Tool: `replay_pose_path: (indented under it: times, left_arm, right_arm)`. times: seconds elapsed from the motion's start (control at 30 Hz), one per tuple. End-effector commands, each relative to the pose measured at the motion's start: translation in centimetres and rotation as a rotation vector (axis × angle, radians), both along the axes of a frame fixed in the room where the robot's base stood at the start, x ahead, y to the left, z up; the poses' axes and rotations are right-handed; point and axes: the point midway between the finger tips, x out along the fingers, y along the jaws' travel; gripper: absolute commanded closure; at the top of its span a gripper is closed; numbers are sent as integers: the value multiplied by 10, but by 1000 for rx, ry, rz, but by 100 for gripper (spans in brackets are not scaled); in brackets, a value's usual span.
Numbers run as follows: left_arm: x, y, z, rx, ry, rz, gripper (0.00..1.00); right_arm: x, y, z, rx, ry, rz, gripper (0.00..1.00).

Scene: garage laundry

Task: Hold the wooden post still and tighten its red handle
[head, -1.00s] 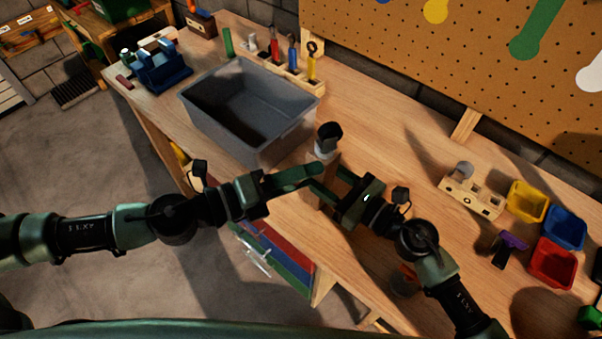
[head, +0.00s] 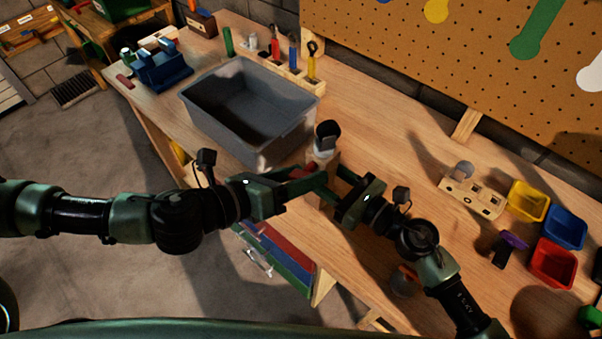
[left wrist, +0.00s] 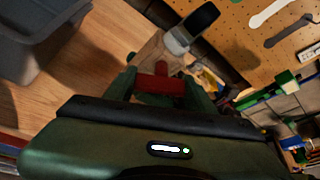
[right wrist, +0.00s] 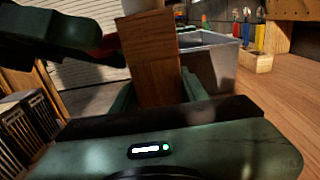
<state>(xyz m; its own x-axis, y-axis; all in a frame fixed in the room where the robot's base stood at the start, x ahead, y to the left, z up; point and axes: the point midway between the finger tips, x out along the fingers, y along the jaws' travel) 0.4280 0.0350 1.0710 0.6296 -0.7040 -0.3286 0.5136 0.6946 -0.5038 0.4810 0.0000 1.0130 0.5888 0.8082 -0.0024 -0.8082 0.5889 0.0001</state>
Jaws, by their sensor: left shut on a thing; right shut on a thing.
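The wooden post (head: 324,160) stands upright near the front edge of the workbench, with a white and black piece (head: 327,136) at its top. Its red handle (head: 303,172) sticks out on the left side. My left gripper (head: 302,180) is shut on the red handle, which shows as a red bar (left wrist: 158,84) between its fingers in the left wrist view. My right gripper (head: 331,182) is shut on the post, which fills the space between its fingers in the right wrist view (right wrist: 150,65). The fingers hide part of the handle and the lower post.
A grey bin (head: 250,105) stands close behind and left of the post. A wooden block with holes (head: 472,194), a purple-topped tool (head: 509,243) and yellow, blue and red bins (head: 552,262) are on the right. The bench between is mostly clear.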

Motion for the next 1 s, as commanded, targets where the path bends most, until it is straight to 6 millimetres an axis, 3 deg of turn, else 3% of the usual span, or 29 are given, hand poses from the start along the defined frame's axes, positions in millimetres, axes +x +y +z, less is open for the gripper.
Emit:
replay_pose_path:
  times: [0.47, 0.5, 0.57, 0.9, 0.93, 1.0]
  left_arm:
    - [5, 6, -4, 25, -7, 21, 86]
    - [5, 6, -4, 25, -7, 21, 43]
    - [5, 6, -4, 25, -7, 21, 26]
    - [3, 3, -2, 19, -8, 12, 24]
    - [3, 3, -2, 18, -9, 11, 24]
    - [2, 2, -2, 18, -9, 10, 24]
  right_arm:
    - [-1, 2, 4, 8, -4, 7, 100]
    - [-2, 2, 5, 8, -4, 7, 100]
    - [-1, 2, 5, 8, -4, 7, 100]
    - [0, 1, 3, 5, -4, 3, 100]
    - [0, 1, 3, 5, -4, 2, 51]
    - [0, 1, 3, 4, -3, 2, 32]
